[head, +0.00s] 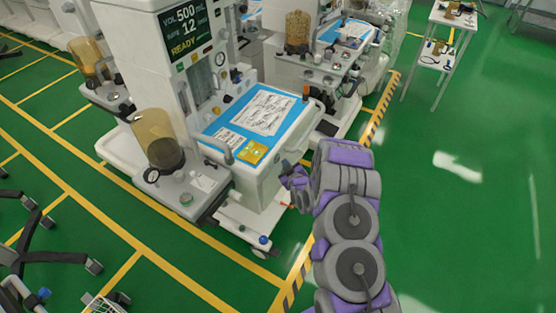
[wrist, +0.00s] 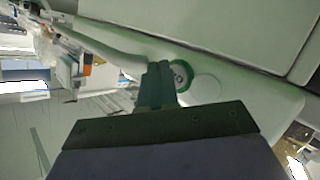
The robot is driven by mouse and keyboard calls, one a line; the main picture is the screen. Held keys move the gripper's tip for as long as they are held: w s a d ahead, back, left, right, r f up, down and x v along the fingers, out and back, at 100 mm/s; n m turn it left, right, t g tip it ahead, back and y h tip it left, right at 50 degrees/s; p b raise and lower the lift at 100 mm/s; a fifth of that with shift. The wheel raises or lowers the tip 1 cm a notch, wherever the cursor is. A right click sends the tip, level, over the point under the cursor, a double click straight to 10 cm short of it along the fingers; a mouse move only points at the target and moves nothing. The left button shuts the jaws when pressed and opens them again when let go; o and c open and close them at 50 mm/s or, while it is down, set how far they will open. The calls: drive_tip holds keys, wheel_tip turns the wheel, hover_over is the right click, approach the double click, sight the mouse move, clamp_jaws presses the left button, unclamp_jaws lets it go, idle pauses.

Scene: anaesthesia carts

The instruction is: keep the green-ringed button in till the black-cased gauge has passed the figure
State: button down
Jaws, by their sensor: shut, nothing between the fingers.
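The green-ringed button (wrist: 182,74) shows in the wrist view on a pale cart panel, a round green ring with a lighter centre. My gripper (wrist: 158,72) is shut and empty, its fingertips overlapping the ring's left edge in the picture. I cannot tell whether they touch or press the button. In the head view my gripper (head: 288,170) is at the right side of the near cart (head: 262,180), and the button cannot be made out there.
The near cart has a blue top with printed sheets (head: 262,110), a yellow label (head: 252,152) and a side handle. A display (head: 188,30) reads READY. Another cart stands behind. Green floor (head: 450,220) is open on the right.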

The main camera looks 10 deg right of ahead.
drive_tip(key=shift+w+a, duration=0.1)
drive_tip(key=shift+a, duration=0.05)
drive_tip(key=shift+w+a+r, duration=0.1)
drive_tip(key=shift+a, duration=0.1)
drive_tip(key=shift+w+a, duration=0.25)
drive_tip(key=shift+a, duration=0.1)
idle(1.5)
drive_tip(key=shift+s+d, duration=0.1)
idle(2.3)
drive_tip(key=shift+s+d+p, duration=0.4)
drive_tip(key=shift+d+p, duration=0.15)
drive_tip(key=shift+d, duration=0.05)
drive_tip(key=shift+d, duration=0.1)
drive_tip(key=shift+s+d+p, duration=0.55)
drive_tip(key=shift+s+d, duration=0.2)
drive_tip(key=shift+d, duration=0.25)
drive_tip(key=shift+s+d+p, duration=0.55)
drive_tip(key=shift+s+d, duration=0.2)
drive_tip(key=shift+d, duration=0.2)
